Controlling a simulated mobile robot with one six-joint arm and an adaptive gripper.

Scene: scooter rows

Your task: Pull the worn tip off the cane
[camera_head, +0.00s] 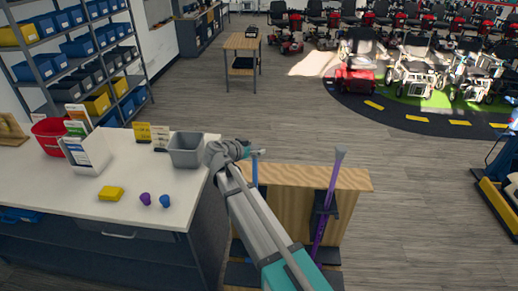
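A purple cane (325,205) stands upside down, leaning slightly, in a dark holder on a wooden stand (288,178). Its grey tip (340,153) points up. A second, blue cane (254,172) with a grey-blue tip (258,153) shows partly behind my arm. My arm reaches up from the bottom, and its grey end with my gripper (228,150) is between the counter's grey bin and the blue cane's tip. The fingers cannot be made out. A small purple piece (145,198) and a small blue piece (165,200) lie on the counter.
The white counter (60,190) at left holds a grey bin (186,150), a yellow block (110,193), a red basket (49,136) and card holders. Shelves (75,50) and a small wooden table (242,43) stand behind. Open floor lies right of the stand.

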